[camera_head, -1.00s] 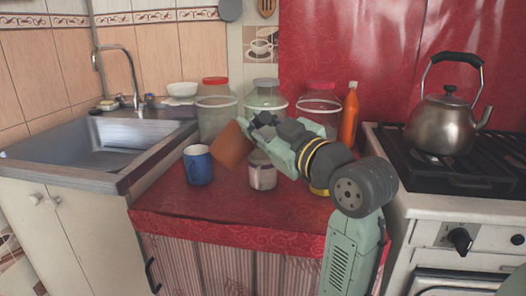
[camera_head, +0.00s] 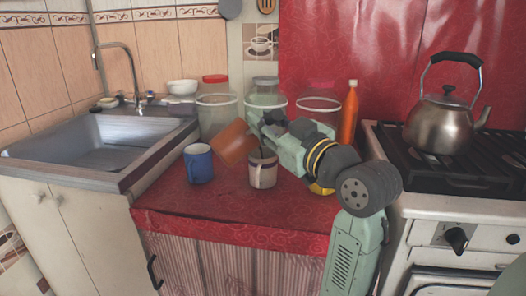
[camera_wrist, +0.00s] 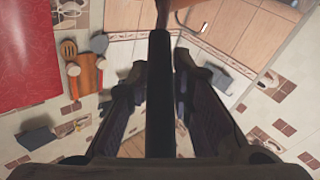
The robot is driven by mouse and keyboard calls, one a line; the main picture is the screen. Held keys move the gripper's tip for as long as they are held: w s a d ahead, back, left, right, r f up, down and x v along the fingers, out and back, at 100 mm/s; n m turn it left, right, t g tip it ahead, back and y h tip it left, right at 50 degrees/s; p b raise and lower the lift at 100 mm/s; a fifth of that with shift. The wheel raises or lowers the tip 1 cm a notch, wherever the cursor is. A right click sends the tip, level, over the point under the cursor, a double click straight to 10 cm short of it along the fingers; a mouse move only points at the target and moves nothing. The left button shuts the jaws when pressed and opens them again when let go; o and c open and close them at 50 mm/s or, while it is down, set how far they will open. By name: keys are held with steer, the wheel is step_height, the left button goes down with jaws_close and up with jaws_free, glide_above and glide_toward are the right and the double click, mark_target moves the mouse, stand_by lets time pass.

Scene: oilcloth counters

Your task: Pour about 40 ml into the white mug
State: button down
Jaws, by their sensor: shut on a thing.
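My gripper (camera_head: 262,124) is shut on an orange-brown vessel (camera_head: 232,143), which hangs tilted at its left end above the red counter. In the wrist view a dark upright bar (camera_wrist: 160,95), apparently the vessel's handle, lies between my fingers. The white mug (camera_head: 263,174), with a reddish band, stands upright on the counter just below and right of the vessel. Its rim shows, but its inside is dark and I cannot tell the level. No stream is clear. The vessel's opening and contents cannot be made out.
A blue mug (camera_head: 198,164) stands left of the white mug. Large jars (camera_head: 217,117) and an orange bottle (camera_head: 349,113) line the back. The sink (camera_head: 85,145) is left, the stove with a kettle (camera_head: 444,122) right. The counter's front (camera_head: 225,218) is clear.

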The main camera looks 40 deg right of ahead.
steer(key=shift+d+r, duration=0.1)
steer(key=shift+d, duration=0.15)
steer(key=shift+s+d, duration=0.1)
steer(key=shift+d, duration=0.2)
steer(key=shift+d+r+m, duration=0.1)
steer(key=shift+m, duration=0.2)
steer(key=shift+d+r+m+p, duration=0.1)
steer(key=shift+d+m+p, duration=0.1)
steer(key=shift+m+p, duration=0.4)
steer(key=a+n+b, duration=0.2)
steer(key=a+f+n+b, duration=0.1)
steer(key=shift+w+n, duration=0.25)
steer(key=shift+n, duration=0.15)
steer(key=shift+w+a+f+n+g+y+b, duration=0.1)
steer(key=shift+a+f+n+b, duration=0.1)
steer(key=shift+a+n+b, duration=0.3)
steer(key=shift+w+a+f+n+g+y+b, duration=0.1)
steer(key=shift+a+f+n+b, duration=0.1)
steer(key=shift+a+n+b, duration=0.35)
steer(key=shift+w+a+f+n+g+y+b, duration=0.1)
steer(key=shift+a+f+n+b, duration=0.2)
steer(key=shift+a+n, duration=0.35)
steer(key=shift+r, duration=0.1)
